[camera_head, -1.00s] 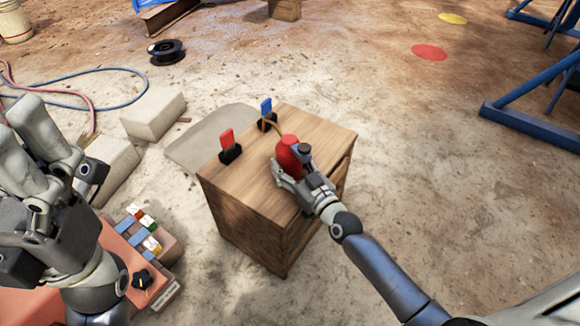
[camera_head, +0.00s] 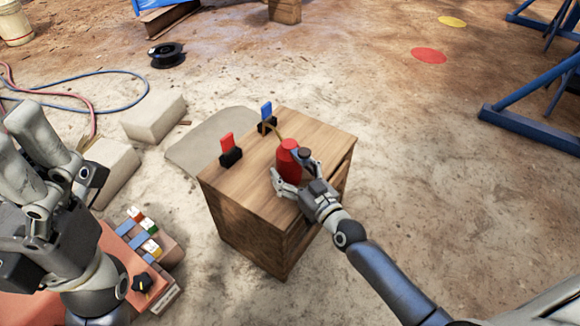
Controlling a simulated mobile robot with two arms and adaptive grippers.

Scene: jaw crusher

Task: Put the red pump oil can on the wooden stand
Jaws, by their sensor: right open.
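The red pump oil can (camera_head: 287,158) stands upright on the top of the wooden stand (camera_head: 240,189), near its middle. Its thin spout points up and left toward the blue marker. My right gripper (camera_head: 288,180) is open, with its fingers around the near side of the can; whether they touch it is hard to tell. My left gripper (camera_head: 45,165) is at the left edge, far from the stand. Its fingers point up, and the gap between their tips is not clear.
A red marker (camera_head: 228,146) and a blue marker (camera_head: 266,114) in black holders stand on the stand's far left side. Pale blocks (camera_head: 155,114) and an orange control box (camera_head: 150,262) lie left. A blue metal frame (camera_head: 530,125) stands right. Ground right of the stand is clear.

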